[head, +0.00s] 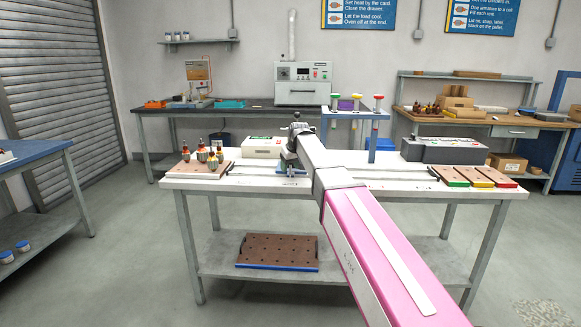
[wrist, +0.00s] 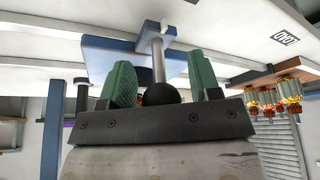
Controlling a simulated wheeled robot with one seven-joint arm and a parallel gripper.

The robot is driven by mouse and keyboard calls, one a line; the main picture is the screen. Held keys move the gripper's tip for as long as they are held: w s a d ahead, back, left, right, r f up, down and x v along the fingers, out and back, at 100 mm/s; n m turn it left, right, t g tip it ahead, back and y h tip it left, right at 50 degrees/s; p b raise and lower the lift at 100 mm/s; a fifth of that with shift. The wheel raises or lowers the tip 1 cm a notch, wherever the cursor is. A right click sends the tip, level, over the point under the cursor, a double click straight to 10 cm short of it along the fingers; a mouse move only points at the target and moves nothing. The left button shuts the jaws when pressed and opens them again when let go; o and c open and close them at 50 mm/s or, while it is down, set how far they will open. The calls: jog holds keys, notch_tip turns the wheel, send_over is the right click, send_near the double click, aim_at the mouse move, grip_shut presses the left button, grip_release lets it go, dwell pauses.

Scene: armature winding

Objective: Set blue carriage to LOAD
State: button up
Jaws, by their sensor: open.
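The blue carriage (head: 291,171) sits on the rail along the white bench, left of centre, partly hidden by my arm. In the wrist view, its blue plate (wrist: 110,60) carries a metal rod (wrist: 158,60) ending in a black ball knob (wrist: 161,94). My gripper (wrist: 162,82) is open, its two green fingers on either side of the knob. I cannot tell whether either finger touches it. The LOAD label (wrist: 284,38) shows upside down at the upper right of the wrist view, apart from the carriage. In the head view my gripper is largely hidden.
Armatures (head: 208,151) stand on a brown board at the bench's left end; they also show in the wrist view (wrist: 289,95). A white box (head: 263,147) stands behind the rail. A grey unit (head: 444,150) and colour-edged trays (head: 474,177) occupy the right. The rail's left stretch looks clear.

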grip_shut()
jog(key=a, duration=2)
jog(key=shift+w+a, duration=0.15)
jog(key=shift+w, duration=0.2)
jog(key=shift+a, duration=0.1)
grip_release()
jog(key=shift+a, duration=0.1)
jog(key=v, duration=1.1)
jog(key=shift+w, duration=0.1)
